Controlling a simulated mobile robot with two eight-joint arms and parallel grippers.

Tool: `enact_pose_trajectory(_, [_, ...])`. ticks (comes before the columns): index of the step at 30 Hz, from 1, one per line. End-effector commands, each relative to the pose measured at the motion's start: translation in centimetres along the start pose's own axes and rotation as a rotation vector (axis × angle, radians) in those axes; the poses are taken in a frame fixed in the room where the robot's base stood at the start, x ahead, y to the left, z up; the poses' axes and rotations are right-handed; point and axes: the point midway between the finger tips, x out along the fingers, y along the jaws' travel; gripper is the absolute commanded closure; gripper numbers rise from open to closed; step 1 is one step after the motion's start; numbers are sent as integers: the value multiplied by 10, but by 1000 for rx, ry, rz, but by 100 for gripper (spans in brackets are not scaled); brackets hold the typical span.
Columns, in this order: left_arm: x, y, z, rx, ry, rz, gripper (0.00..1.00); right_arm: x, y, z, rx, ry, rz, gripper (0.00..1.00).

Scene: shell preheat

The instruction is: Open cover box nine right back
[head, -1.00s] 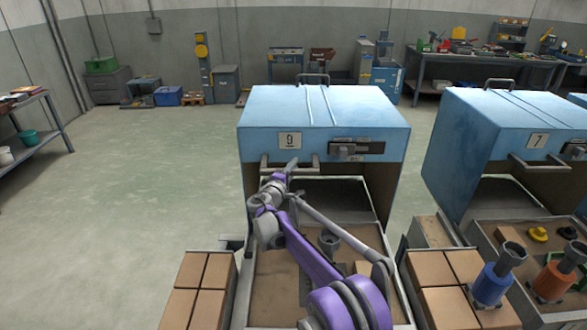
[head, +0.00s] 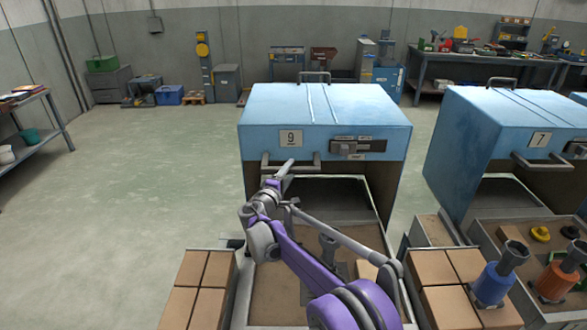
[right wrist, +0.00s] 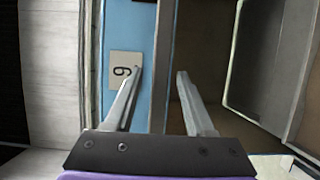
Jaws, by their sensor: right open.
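Box nine's blue cover (head: 380,115) stands in front of me, with a "9" plate (head: 290,138) on its front face and the front of the box open below its lower edge. A grey bar handle (head: 312,167) sits at the front's lower left. My right gripper (head: 289,165) is at this handle, overlapping it in the head view. I cannot tell whether the fingers touch the handle. My left gripper is not in view.
Box nine's tray (head: 240,300) extends toward me under my arm. Brown blocks (head: 205,285) lie on its left and more (head: 445,285) on its right. Box seven's blue cover (head: 480,135) stands close on the right. The floor at the left is clear.

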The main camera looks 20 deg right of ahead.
Motion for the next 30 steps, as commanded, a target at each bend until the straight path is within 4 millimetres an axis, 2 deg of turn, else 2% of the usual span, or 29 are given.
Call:
enact_pose_trajectory(3, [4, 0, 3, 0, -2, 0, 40, -27, -1, 0, 0, 3, -1, 45])
enact_pose_trajectory(9, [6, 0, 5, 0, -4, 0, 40, -54, -1, 0, 0, 1, 0, 45])
enact_pose_trajectory(14, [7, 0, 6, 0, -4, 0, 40, -62, 0, 0, 0, 1, 0, 45])
enact_pose_trajectory(23, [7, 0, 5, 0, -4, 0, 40, -62, 0, 2, 2, -1, -3, 45])
enact_pose_trajectory(26, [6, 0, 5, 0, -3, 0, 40, -64, 2, 15, 22, -16, -36, 45])
enact_pose_trajectory(29, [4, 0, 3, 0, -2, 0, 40, -72, 4, 47, 75, -52, -123, 45])
enact_pose_trajectory(30, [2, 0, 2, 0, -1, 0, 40, -78, 4, 64, 106, -70, -171, 45])
